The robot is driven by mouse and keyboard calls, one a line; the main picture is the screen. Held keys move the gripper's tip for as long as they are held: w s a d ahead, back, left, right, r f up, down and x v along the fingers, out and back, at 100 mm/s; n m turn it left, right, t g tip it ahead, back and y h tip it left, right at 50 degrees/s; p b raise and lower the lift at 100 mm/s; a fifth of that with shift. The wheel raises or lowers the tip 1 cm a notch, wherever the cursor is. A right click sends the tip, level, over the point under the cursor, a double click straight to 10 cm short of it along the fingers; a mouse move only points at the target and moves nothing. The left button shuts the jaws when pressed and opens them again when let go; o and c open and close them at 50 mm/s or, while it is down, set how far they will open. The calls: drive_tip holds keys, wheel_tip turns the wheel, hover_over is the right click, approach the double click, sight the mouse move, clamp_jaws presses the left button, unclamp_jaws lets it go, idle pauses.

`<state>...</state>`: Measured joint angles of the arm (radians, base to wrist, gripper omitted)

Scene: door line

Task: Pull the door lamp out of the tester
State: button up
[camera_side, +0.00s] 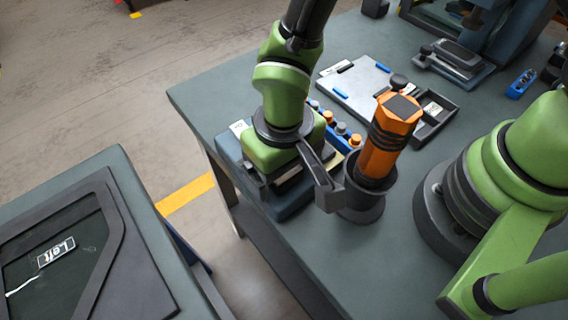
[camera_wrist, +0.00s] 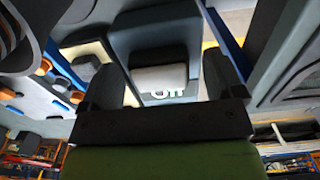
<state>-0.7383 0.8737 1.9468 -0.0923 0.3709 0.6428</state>
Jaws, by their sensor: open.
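The tester (camera_wrist: 150,30) is a dark blue-grey block in the wrist view. My gripper (camera_wrist: 166,84) is open, with one dark finger on each side of the lamp and gaps visible. In the side view my gripper (camera_side: 292,182) points down over the tester (camera_side: 290,209) at the table's near left edge. My arm and gripper largely hide the lamp there.
An orange tool (camera_side: 388,137) stands upright in a dark round holder (camera_side: 362,206) close right of my gripper. A blue rack with knobs (camera_side: 341,128) and a white panel (camera_side: 357,86) lie behind. A separate left table holds a dark door panel (camera_side: 75,262).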

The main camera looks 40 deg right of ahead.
drive_tip(key=c, duration=1.4)
drive_tip(key=shift+r, duration=0.1)
drive_tip(key=shift+r, duration=0.4)
drive_tip(key=shift+c, duration=0.4)
drive_tip(key=shift+r, duration=3)
